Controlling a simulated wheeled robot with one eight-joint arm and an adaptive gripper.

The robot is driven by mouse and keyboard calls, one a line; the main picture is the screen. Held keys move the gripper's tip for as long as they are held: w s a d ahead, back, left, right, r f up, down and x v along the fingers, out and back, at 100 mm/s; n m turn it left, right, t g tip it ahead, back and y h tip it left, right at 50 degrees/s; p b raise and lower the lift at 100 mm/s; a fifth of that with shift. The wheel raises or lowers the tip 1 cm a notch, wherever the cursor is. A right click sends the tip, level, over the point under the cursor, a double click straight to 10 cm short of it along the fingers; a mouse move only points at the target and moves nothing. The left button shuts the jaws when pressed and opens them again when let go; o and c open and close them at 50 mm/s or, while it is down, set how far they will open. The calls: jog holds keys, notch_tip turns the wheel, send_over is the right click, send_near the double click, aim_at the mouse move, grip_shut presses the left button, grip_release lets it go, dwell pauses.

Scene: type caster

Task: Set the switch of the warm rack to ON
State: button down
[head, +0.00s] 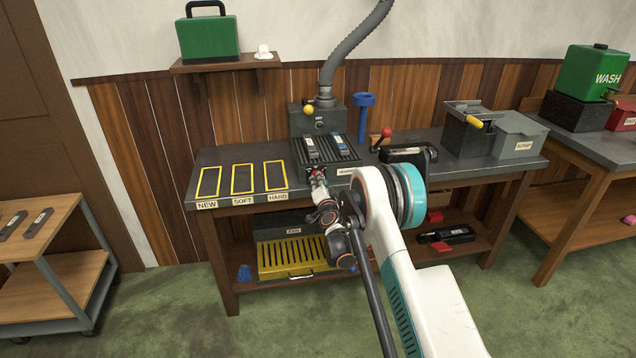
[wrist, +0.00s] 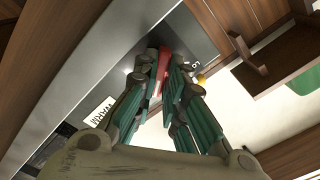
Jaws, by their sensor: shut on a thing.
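The warm rack (head: 330,150) is a dark ribbed tray on the workbench, with dark bars lying on it. Its front label is partly hidden in the head view; a white "WARM…" label (wrist: 98,112) shows in the wrist view. My gripper (head: 318,174) is at the rack's front left, over the bench's front edge. In the wrist view my gripper (wrist: 161,64) is shut on a red piece, seemingly the rack's switch (wrist: 160,78). Its setting cannot be read, as the fingers cover most of it. In the head view the switch is hidden behind my gripper.
Yellow-framed spots (head: 241,179) marked NEW, SOFT and HARD lie left of the rack. A grey box with a hose (head: 317,120) stands behind it. A black tool with a red-knobbed lever (head: 408,153) stands to the right. A yellow-slatted fan unit (head: 292,257) sits below the bench.

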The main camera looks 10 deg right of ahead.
jog(key=shift+f, duration=0.1)
jog(key=c, duration=1.7)
grip_release()
jog(key=shift+o, duration=0.2)
jog(key=shift+s, duration=0.1)
jog(key=s, duration=1.2)
jog(key=shift+w, duration=0.1)
